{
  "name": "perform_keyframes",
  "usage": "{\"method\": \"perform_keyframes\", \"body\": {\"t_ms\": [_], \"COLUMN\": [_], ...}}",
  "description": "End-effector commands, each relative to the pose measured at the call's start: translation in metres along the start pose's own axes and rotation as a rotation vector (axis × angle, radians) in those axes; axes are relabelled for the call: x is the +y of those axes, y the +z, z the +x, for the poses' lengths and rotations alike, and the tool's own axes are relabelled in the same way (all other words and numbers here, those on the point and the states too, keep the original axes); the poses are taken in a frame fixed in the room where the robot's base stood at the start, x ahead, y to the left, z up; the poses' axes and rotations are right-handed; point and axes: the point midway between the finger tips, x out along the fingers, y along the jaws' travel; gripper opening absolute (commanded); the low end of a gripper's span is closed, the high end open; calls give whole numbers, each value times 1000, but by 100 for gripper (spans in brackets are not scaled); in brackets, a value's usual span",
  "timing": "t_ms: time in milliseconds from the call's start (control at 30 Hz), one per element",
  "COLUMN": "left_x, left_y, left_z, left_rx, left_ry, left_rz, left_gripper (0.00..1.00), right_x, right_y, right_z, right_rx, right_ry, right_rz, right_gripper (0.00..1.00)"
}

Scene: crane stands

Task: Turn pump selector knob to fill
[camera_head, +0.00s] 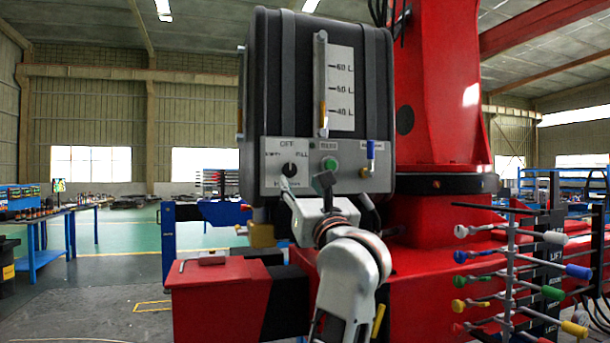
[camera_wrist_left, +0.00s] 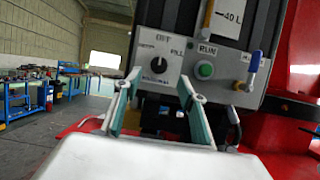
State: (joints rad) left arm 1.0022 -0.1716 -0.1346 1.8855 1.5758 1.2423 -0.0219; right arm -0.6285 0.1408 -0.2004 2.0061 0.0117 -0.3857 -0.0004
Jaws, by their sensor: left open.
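The pump selector knob (camera_head: 288,169) is a small black round knob on a light grey panel (camera_head: 347,180) at the bottom of a dark tank. OFF is printed above it and FILL at its upper right. The knob also shows in the left wrist view (camera_wrist_left: 159,65); its exact pointer direction is too small to tell. My left gripper (camera_head: 304,184) is open and empty, just below and in front of the knob. In the left wrist view, its two fingers (camera_wrist_left: 158,80) reach up toward the panel, with the knob above and between their tips. My right gripper is out of view.
A green RUN button (camera_head: 329,163) and a blue-tipped toggle (camera_head: 371,152) sit right of the knob. A level gauge (camera_head: 323,85) rises above. A rack of coloured levers (camera_head: 510,265) stands at the right. A red box (camera_head: 222,290) lies below left.

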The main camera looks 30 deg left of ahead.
Motion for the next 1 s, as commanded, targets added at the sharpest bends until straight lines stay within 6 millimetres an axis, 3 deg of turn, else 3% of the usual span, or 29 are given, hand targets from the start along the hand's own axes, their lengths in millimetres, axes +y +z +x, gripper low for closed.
{"method": "perform_keyframes", "body": {"t_ms": [500, 900, 933, 1000], "left_x": [0, 0, 0, 0], "left_y": [1, 0, 0, 0], "left_z": [67, 77, 77, 77], "left_rx": [-1, -1, -1, -1], "left_ry": [1, 1, 1, 1], "left_rz": [1, 0, 0, 0], "left_gripper": [41, 41, 39, 21], "right_x": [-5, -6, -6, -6], "right_y": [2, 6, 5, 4], "right_z": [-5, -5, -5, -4], "right_rx": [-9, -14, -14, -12], "right_ry": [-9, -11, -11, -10], "right_rz": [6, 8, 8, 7], "right_gripper": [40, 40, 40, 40]}}
